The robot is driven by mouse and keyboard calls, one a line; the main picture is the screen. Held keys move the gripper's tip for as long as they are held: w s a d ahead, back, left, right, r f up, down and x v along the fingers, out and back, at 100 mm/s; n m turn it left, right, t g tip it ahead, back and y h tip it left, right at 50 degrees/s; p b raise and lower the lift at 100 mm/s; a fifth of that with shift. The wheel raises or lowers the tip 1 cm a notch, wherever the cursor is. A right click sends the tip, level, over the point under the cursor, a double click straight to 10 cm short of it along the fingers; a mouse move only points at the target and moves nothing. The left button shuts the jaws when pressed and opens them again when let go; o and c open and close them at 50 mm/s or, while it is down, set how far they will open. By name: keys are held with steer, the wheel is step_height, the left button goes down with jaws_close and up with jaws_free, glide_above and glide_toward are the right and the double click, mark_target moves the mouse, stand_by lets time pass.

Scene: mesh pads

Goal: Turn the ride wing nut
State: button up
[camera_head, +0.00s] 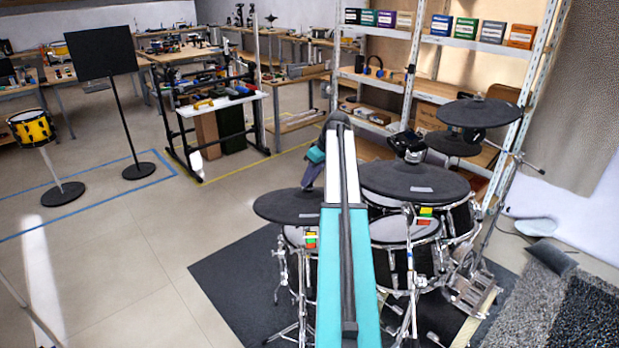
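A drum kit with dark cymbal pads and mesh drum heads stands at centre right. A large dark pad (425,185) lies at its middle, a high pad (479,114) at the upper right, and a left pad (290,206) beside my arm. I cannot tell for sure which is the ride. A small dark knob (478,97) tops the high pad; whether it is a wing nut is too small to tell. My arm reaches up and away over the kit. My gripper (309,185) hangs near the back of the left pad; its fingers are too small and dark to read.
A dark mat (225,276) lies under the kit. A metal shelf (465,44) with boxes stands behind it. A music stand (105,55), a yellow drum (31,127) and a workbench (192,110) are left. The floor at left front is mostly clear.

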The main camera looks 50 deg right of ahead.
jaws_close()
steer(key=shift+d, duration=0.15)
steer(key=shift+a, duration=0.2)
steer(key=shift+m, duration=0.4)
